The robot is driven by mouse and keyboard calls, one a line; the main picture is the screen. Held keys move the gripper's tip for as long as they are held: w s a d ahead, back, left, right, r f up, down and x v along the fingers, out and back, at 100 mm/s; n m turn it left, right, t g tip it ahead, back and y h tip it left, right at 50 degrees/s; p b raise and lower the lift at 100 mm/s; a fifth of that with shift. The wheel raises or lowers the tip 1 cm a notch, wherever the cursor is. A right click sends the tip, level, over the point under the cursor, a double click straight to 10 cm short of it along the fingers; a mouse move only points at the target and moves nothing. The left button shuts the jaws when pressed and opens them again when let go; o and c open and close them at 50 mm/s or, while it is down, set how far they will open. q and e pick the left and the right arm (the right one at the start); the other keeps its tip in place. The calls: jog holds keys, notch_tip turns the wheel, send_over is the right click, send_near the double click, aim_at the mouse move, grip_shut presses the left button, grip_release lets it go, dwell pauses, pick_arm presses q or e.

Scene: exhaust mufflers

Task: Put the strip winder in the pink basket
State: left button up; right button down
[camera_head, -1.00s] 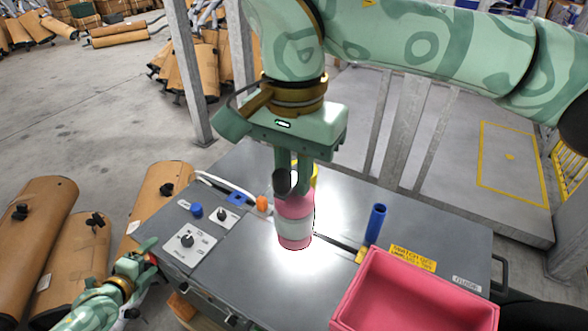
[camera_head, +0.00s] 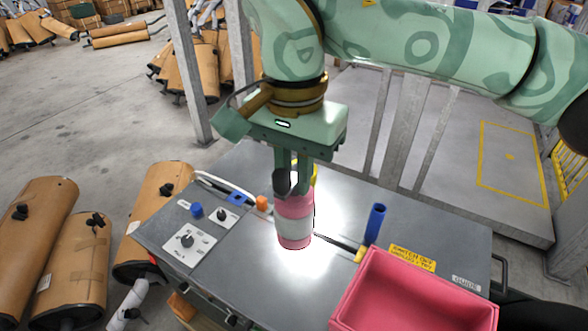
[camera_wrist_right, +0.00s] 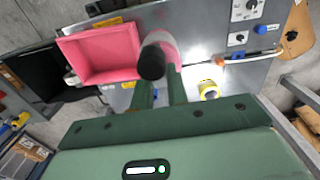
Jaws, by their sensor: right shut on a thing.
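The strip winder, as I take it, is a pink cylinder with a pale grey band (camera_head: 294,229) and a dark round knob at its top. It stands upright over the grey bench top. My right gripper (camera_head: 293,188) points down from above, its fingers shut on the top of it. In the right wrist view the dark knob (camera_wrist_right: 152,62) hides part of the body, between the fingertips (camera_wrist_right: 162,80). The pink basket (camera_head: 372,262) is at the bench's front right, apart from the winder, and looks empty. It also shows in the right wrist view (camera_wrist_right: 65,52). My left gripper is out of view.
A yellow ring-like thing (camera_wrist_right: 209,89) lies behind the winder. Knob panels (camera_head: 187,243) and an orange piece (camera_head: 262,203) are at left. Mufflers (camera_head: 75,262) stand beside the bench.

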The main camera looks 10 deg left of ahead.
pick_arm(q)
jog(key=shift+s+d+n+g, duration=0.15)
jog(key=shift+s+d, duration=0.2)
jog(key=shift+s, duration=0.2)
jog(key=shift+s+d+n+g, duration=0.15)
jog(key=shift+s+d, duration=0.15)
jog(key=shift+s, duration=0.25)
